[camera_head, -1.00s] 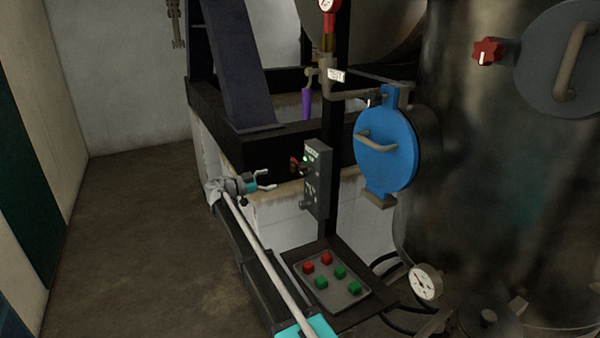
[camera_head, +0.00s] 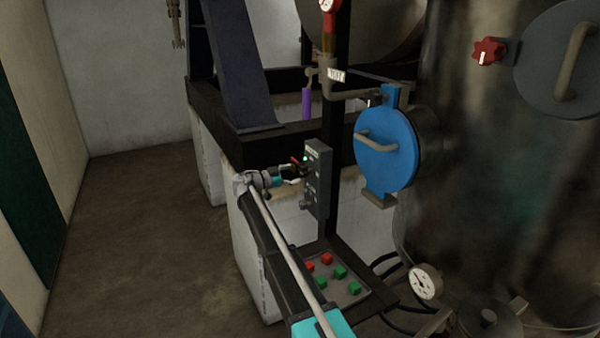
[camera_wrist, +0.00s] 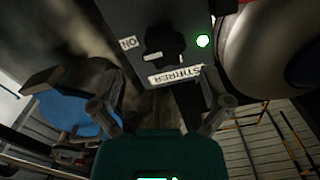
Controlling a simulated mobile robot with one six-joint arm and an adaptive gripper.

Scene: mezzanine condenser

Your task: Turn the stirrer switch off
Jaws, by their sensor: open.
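The stirrer switch is a dark knob (camera_wrist: 164,43) on a grey control box (camera_head: 318,185). In the wrist view a STIRRER label (camera_wrist: 176,76) sits beside the knob, and an ON label (camera_wrist: 130,43) is to its left. A green lamp (camera_wrist: 203,41) beside it is lit, and it also shows in the head view. My gripper (camera_head: 291,175) is open and empty, just left of the box's face. In the wrist view its two fingers (camera_wrist: 163,90) are spread toward the panel, with the knob beyond the gap between them. I see no contact with the knob.
A tray (camera_head: 345,298) with red and green blocks lies below the box. A blue round hatch (camera_head: 385,150) and a large dark tank (camera_head: 490,190) stand to the right. A dark post (camera_head: 331,215) rises behind the box. Open floor (camera_head: 140,240) lies to the left.

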